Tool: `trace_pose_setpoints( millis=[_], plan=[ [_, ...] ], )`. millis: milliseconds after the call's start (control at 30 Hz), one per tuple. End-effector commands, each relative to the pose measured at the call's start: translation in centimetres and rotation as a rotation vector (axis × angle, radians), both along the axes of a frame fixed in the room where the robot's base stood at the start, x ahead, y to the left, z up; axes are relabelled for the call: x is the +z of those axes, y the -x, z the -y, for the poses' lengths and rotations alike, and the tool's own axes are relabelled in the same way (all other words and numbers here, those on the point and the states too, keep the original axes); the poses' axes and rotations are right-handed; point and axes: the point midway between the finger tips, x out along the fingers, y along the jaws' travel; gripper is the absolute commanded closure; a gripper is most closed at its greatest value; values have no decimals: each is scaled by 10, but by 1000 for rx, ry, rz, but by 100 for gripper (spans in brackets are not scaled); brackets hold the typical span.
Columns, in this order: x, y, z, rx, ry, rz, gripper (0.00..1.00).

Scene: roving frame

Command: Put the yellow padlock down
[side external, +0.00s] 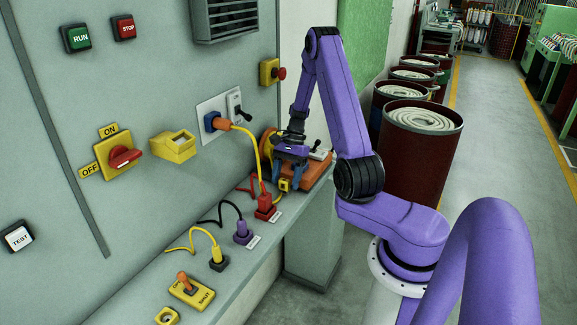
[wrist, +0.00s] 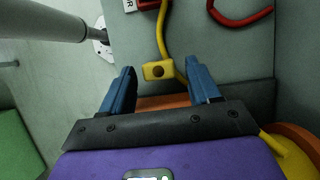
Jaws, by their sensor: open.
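A small yellow block with a dark round spot, which looks like the yellow padlock (wrist: 153,71), shows between and just beyond my fingertips in the wrist view. In the side view the small yellow piece (side external: 285,185) sits low by my fingers, at the far end of the grey ledge (side external: 225,228). My gripper (side external: 287,176) points down there, with its blue fingers apart on either side of the padlock in the wrist view (wrist: 161,66). No finger clearly touches it. Its shackle cannot be told from the yellow cord (wrist: 162,30) beside it.
An orange block (side external: 312,174) stands right beside my gripper. The yellow cord hangs from an orange plug (side external: 222,124) close by.

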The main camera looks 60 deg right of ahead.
Motion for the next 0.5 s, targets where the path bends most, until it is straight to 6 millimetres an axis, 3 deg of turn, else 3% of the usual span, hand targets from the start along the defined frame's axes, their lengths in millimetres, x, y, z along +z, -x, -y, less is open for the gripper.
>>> trace_pose_setpoints(
  millis=[500],
  plan=[
    [83, -1, 38, 0, 4, 4, 39]
  ],
)
